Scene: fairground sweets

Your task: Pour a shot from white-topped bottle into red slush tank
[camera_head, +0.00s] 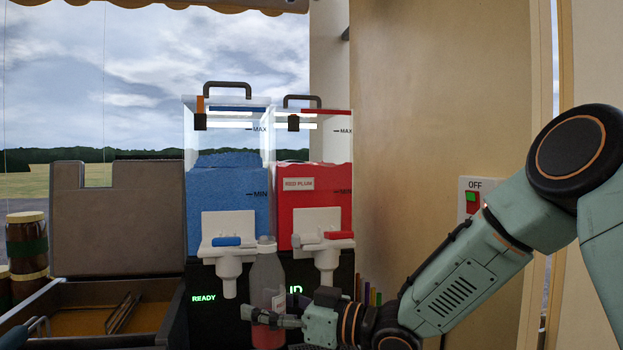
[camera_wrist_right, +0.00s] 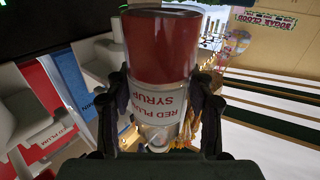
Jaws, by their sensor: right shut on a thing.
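A clear bottle (camera_head: 268,272) with red liquid in its lower part stands upright in front of the tanks. Its label reads "RED PLUM SYRUP" in the right wrist view (camera_wrist_right: 160,105). My right gripper (camera_head: 264,318) is shut around its lower body, and the fingers (camera_wrist_right: 164,88) lie on both sides of it. I cannot make out a white top on its neck. The red slush tank (camera_head: 312,210), labelled "RED PLUM", stands just behind and right of the bottle. My left gripper is not in view.
A blue slush tank (camera_head: 228,200) stands left of the red one. White taps (camera_head: 322,240) stick out in front. An open grey case (camera_head: 110,220) and stacked jars (camera_head: 27,250) are at the left. A wall with a switch (camera_head: 472,197) bounds the right.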

